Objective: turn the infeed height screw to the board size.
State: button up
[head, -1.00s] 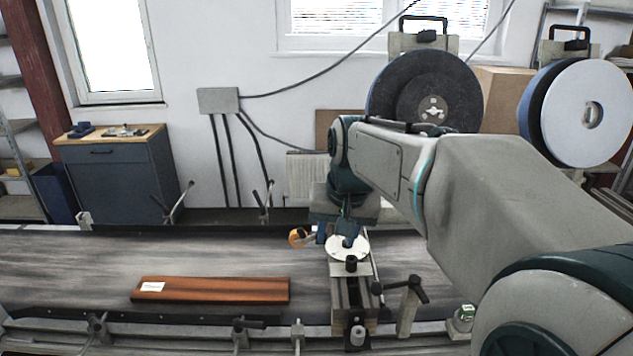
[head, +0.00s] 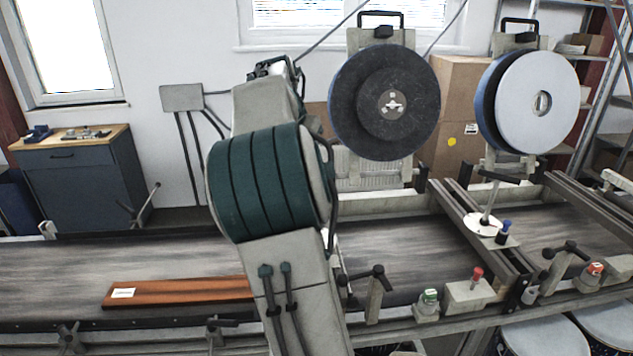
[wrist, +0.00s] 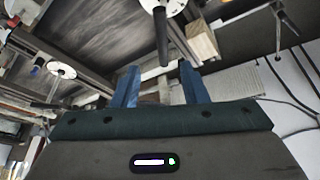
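In the wrist view, a white disc (wrist: 170,4) with a dark upright crank handle (wrist: 161,38) is at the top edge; it looks like the infeed height screw's dial. My gripper (wrist: 160,70) is open, its two blue fingers on either side of the handle's end, with gaps showing at both sides. In the head view my arm hides this dial and my gripper. The board (head: 190,292), reddish brown with a white label (head: 122,293), lies on the conveyor belt (head: 60,262) to the left of my arm. The label's print is too small to read.
A second white dial (head: 481,226) with a blue-topped handle stands further right, also in the wrist view (wrist: 60,70). Two large polishing wheels (head: 385,102) (head: 535,100) hang behind the belt. Clamp levers (head: 372,285) and a red button box (head: 470,294) line the near rail.

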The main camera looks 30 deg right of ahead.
jog(key=p+x, duration=0.2)
jog(key=x, duration=0.9)
jog(key=shift+f, duration=0.1)
